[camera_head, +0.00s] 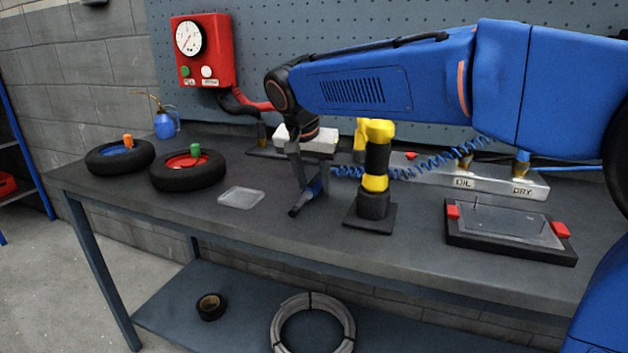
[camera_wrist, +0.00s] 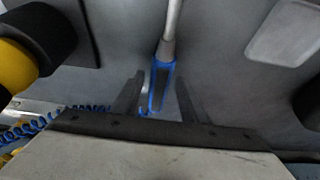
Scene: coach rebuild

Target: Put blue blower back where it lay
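The blue blower (camera_wrist: 160,88), with a blue handle and a grey nozzle, lies between my gripper's two fingers (camera_wrist: 160,92) in the wrist view. Grey gaps show on both sides of it, so my gripper is open around it and not closed on it. In the head view the blower (camera_head: 315,187) is at the bench top, partly hidden behind my gripper (camera_head: 297,180), which points down. I cannot tell whether the blower touches the bench. A blue coiled hose (camera_head: 425,163) runs from near the blower to the right.
A yellow-black drill (camera_head: 376,165) stands close to the right of my gripper. A clear tray (camera_head: 241,197) lies to the left, with two wheels (camera_head: 188,171) beyond. A block marked OIL and DRY (camera_head: 490,182) and a dark tray with red clamps (camera_head: 510,228) are at right.

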